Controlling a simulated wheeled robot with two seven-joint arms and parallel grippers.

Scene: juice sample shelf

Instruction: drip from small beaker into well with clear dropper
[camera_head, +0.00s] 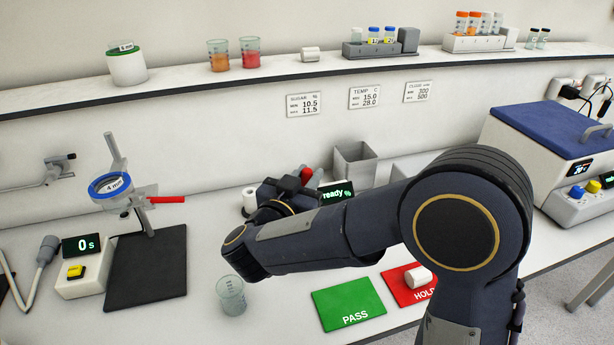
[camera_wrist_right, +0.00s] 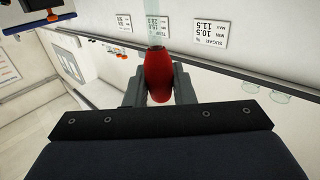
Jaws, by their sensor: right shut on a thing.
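My right gripper (camera_wrist_right: 158,84) is shut on the red bulb of the dropper (camera_wrist_right: 158,70); its clear tube runs away from the fingers in the wrist view. In the head view my right gripper (camera_head: 292,188) is mostly hidden by my own wrist, and the red of the bulb (camera_head: 307,175) shows beside a dark device with a green "ready" display (camera_head: 337,194). The device's well is hidden behind my arm. A small clear beaker (camera_head: 231,297) stands upright on the bench, below and left of my wrist. I cannot tell what the tube holds. My left gripper is out of view.
A green PASS mat (camera_head: 345,302) and red HOLD mat (camera_head: 395,287) lie at the front right. A viscosity cup stand (camera_head: 147,270) and timer (camera_head: 82,270) are at left. A grey bin (camera_head: 353,165) stands behind. The shelf (camera_head: 180,88) holds beakers and racks.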

